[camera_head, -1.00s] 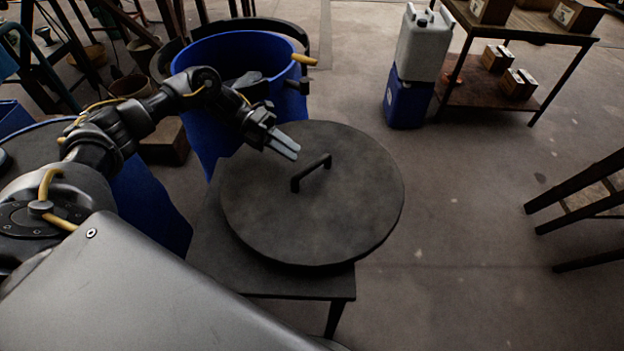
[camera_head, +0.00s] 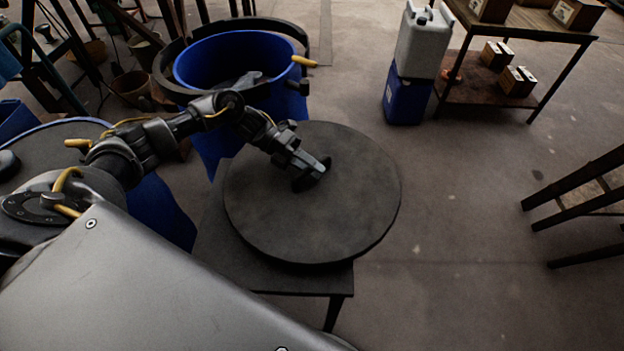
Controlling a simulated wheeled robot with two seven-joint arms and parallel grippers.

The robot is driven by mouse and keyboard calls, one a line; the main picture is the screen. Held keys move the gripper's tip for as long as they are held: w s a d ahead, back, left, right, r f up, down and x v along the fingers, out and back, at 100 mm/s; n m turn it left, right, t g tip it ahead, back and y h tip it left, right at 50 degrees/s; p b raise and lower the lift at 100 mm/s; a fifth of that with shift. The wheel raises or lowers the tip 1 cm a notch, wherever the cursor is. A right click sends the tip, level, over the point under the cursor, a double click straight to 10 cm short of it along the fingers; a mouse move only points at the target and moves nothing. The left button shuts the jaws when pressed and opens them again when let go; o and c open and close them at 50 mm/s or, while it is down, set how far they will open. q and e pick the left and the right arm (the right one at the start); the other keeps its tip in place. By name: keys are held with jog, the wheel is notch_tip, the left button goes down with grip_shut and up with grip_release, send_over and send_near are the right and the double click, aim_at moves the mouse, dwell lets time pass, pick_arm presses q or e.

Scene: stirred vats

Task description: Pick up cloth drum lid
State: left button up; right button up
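The cloth drum lid (camera_head: 350,215) is a large dark grey disc with a bar handle (camera_head: 303,184) near its middle. It lies flat on a low dark table (camera_head: 215,240) in the head view. My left gripper (camera_head: 316,168) is at the handle, with its fingers over the bar and hiding most of it. I cannot tell whether the fingers are closed on the bar or still apart around it. My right gripper is not in view.
An open blue drum (camera_head: 205,140) with grey cloth (camera_head: 247,80) inside stands behind the table. A white jug (camera_head: 424,42) sits on a blue container (camera_head: 406,98). A shelf table (camera_head: 535,30) with boxes is at the upper right.

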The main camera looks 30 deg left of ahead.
pick_arm(q)
grip_shut()
jog(key=shift+r, duration=0.1)
dwell(1.3)
